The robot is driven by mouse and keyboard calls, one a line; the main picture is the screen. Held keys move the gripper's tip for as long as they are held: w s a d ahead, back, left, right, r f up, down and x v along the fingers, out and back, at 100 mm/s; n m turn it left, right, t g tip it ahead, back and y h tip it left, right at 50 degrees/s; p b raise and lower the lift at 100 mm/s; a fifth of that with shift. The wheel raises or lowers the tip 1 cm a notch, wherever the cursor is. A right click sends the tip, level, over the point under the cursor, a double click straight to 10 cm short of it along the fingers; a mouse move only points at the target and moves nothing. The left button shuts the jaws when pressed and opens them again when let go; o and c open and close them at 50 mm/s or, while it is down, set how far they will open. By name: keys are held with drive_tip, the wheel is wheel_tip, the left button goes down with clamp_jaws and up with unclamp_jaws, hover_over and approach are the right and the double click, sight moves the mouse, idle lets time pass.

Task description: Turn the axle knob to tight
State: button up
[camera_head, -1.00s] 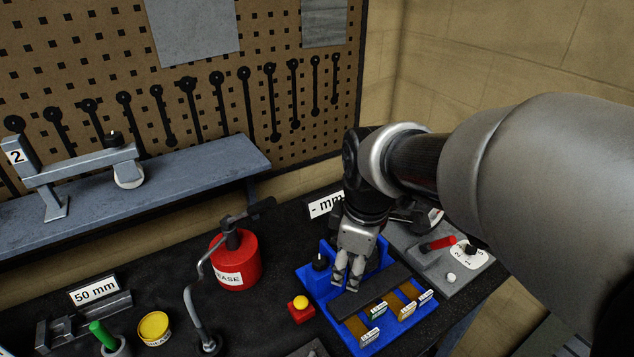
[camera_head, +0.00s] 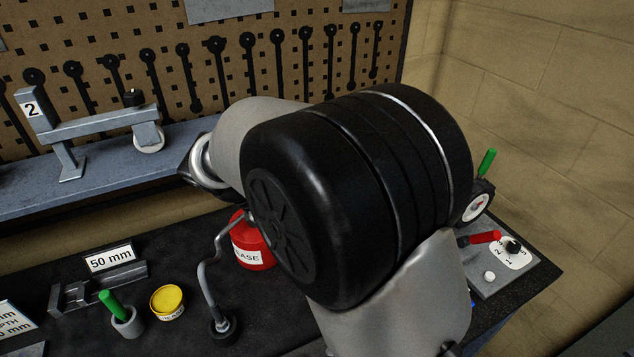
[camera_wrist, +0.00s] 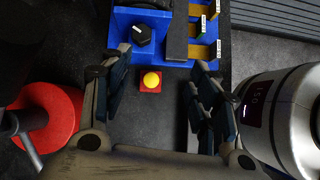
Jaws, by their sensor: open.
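A black knob (camera_wrist: 142,34) with a white pointer line sits on a blue fixture (camera_wrist: 185,12) at the top of the wrist view. I see no word for tight beside it, so I cannot tell if it is the axle knob. My gripper (camera_wrist: 160,78) is open and empty, its fingers apart below the knob in that view. In the head view my arm hides the gripper and the blue fixture. Another black knob (camera_head: 133,97) sits on the grey jack (camera_head: 95,130) marked 2, upon the shelf, above a pale wheel.
A yellow button on a red box (camera_wrist: 152,81) shows between my fingers. A red grease can (camera_head: 252,245) stands beside my arm. A yellow tin (camera_head: 167,300) and green-handled tool (camera_head: 112,302) are front left.

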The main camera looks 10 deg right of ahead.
drive_tip(key=shift+n+t+h, duration=0.5)
drive_tip(key=shift+n+h, duration=0.1)
drive_tip(key=shift+n, duration=0.1)
drive_tip(key=b+x, duration=0.1)
drive_tip(key=x, duration=0.4)
drive_tip(key=w+a+f+b+x, duration=0.1)
drive_tip(key=b+x, duration=0.1)
drive_tip(key=x, duration=0.4)
drive_tip(key=w+a+b+x, duration=0.1)
drive_tip(key=b+x, duration=0.1)
drive_tip(key=x, duration=0.3)
drive_tip(key=shift+f, duration=0.4)
drive_tip(key=shift+c, duration=0.2)
drive_tip(key=c, duration=1)
drive_tip(key=p, duration=0.1)
drive_tip(key=m+g+p, duration=0.1)
drive_tip(key=shift+w+r+m+p, duration=0.2)
drive_tip(key=shift+r+m+p, duration=0.1)
drive_tip(key=shift+p, duration=0.1)
drive_tip(key=shift+w+f+m+g+p, duration=0.1)
drive_tip(key=shift+f+m+g+p, duration=0.15)
drive_tip(key=shift+m+g+p, duration=0.5)
